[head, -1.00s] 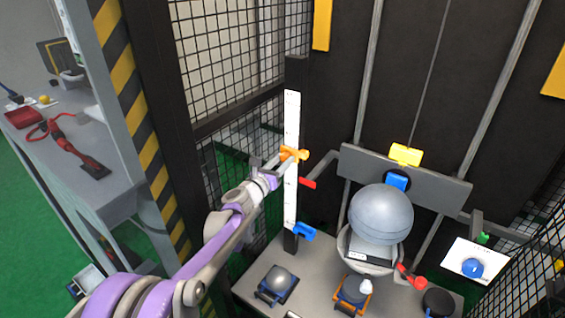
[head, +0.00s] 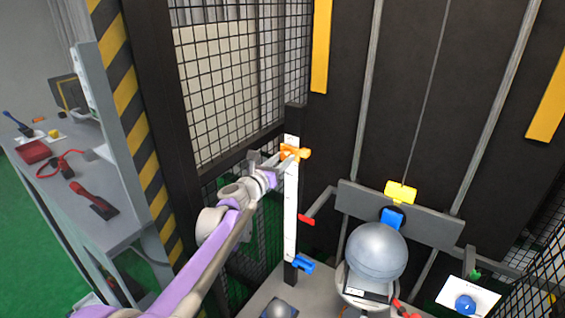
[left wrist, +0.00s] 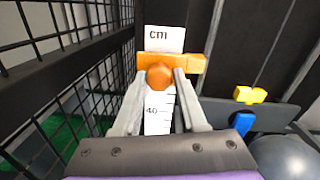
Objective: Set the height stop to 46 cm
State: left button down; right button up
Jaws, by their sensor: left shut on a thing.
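The orange height stop (head: 301,153) sits near the top of the upright white scale (head: 290,215). In the left wrist view the stop (left wrist: 192,64) has a round orange knob (left wrist: 161,76). My left gripper (head: 285,157) is shut on this knob; its two fingers (left wrist: 160,82) flank it in the wrist view. Below the stop the scale (left wrist: 159,120) shows a 40 mark; above it shows "cm". The marks right behind the stop are hidden. My right gripper is not in view.
A blue clamp (head: 303,264) sits low on the scale and a red tab (head: 306,219) beside it. Wire mesh (head: 235,70) stands behind my left arm.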

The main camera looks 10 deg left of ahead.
pick_arm(q)
jog(key=shift+c, duration=2.3)
grip_release()
jog(key=shift+s, duration=0.1)
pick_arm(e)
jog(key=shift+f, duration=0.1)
pick_arm(q)
jog(key=b+v, duration=0.1)
jog(key=v, duration=0.9)
jog(key=shift+s, duration=0.3)
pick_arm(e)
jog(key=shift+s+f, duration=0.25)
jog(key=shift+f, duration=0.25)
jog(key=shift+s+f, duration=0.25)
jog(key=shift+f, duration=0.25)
pick_arm(q)
jog(key=shift+a, duration=0.1)
